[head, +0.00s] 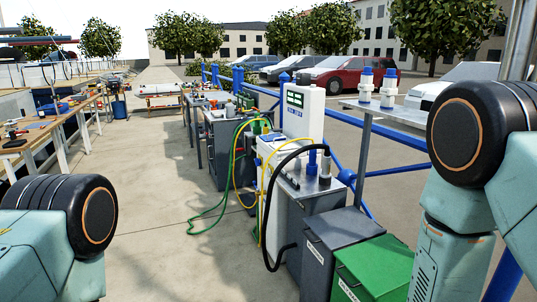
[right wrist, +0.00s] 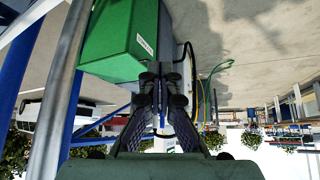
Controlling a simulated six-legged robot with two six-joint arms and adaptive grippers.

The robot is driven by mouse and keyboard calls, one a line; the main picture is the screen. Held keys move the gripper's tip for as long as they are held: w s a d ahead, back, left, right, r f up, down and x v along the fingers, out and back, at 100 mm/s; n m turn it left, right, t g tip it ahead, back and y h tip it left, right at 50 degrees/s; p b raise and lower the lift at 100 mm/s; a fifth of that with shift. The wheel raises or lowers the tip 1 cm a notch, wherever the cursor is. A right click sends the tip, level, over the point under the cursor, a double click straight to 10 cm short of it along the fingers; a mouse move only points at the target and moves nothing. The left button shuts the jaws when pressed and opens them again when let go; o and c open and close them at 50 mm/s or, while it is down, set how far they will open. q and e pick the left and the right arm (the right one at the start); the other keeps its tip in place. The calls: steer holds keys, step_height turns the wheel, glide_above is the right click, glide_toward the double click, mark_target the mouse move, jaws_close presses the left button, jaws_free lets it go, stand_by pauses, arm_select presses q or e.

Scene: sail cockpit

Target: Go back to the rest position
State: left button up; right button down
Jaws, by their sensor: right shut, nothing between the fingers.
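My right gripper (right wrist: 163,78) shows in the right wrist view, its dark fingertips together and nothing held between them. It is in free air, with the green bin (right wrist: 122,40) behind and to its left in that upside-down view. The head view shows only teal links and black joints of my two arms, at the lower left and the right. My left gripper is outside both views.
A green bin (head: 375,268) and a grey bin (head: 345,243) stand by a white dock unit (head: 303,115) with hoses. A steel shelf (head: 410,115) holds two blue-and-white fittings (head: 366,85). A blue railing (head: 400,135) runs behind. The concrete walkway (head: 165,190) is mostly clear. Workbenches (head: 50,125) stand left.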

steer(key=s+f+g+b, duration=0.1)
steer(key=s+f, duration=0.3)
steer(key=s, duration=0.5)
steer(key=s+f+g+b, duration=0.2)
steer(key=s+f, duration=0.3)
steer(key=s, duration=0.4)
steer(key=s+f+g+b, duration=0.1)
steer(key=s+f+g, duration=0.3)
steer(key=s, duration=0.5)
steer(key=shift+s+f+y, duration=0.3)
steer(key=shift+s+f, duration=0.05)
steer(key=shift+a, duration=0.1)
